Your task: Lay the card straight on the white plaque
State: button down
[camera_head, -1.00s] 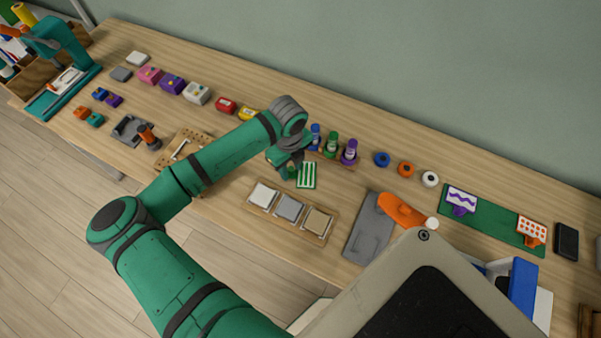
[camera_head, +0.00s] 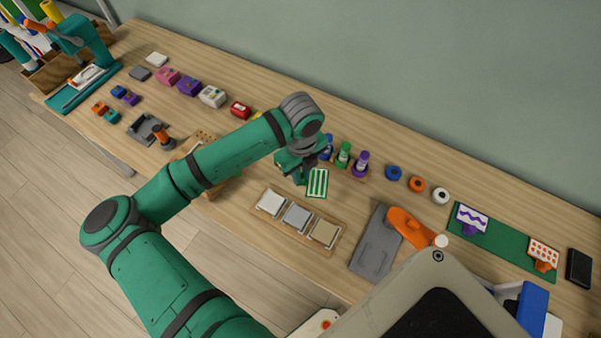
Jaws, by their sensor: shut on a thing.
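The card (camera_head: 317,184) is green with white stripes. My gripper (camera_head: 302,177) is shut on it at its left edge, and the fingertips are partly hidden by my own wrist. The white plaque (camera_head: 270,202) is the leftmost of three squares on a wooden tray (camera_head: 258,217); a grey plaque (camera_head: 296,216) and a tan plaque (camera_head: 324,231) are beside it. The card shows up and to the right of the white plaque, apart from it. Its height above the table is hard to tell.
Blue, green and purple bottles (camera_head: 343,154) stand in a rack just behind the card. A grey slab with an orange tool (camera_head: 408,226) lies right of the tray. A green mat (camera_head: 500,246) with two stands holding cards is farther right. Table in front of the tray is clear.

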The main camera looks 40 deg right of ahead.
jog(key=s+a+r, duration=0.6)
jog(key=s, duration=0.3)
jog(key=shift+a+r, duration=0.15)
jog(key=shift+a, duration=0.05)
jog(key=shift+d, duration=0.1)
jog(key=shift+w+d, duration=0.1)
jog(key=shift+d, duration=0.05)
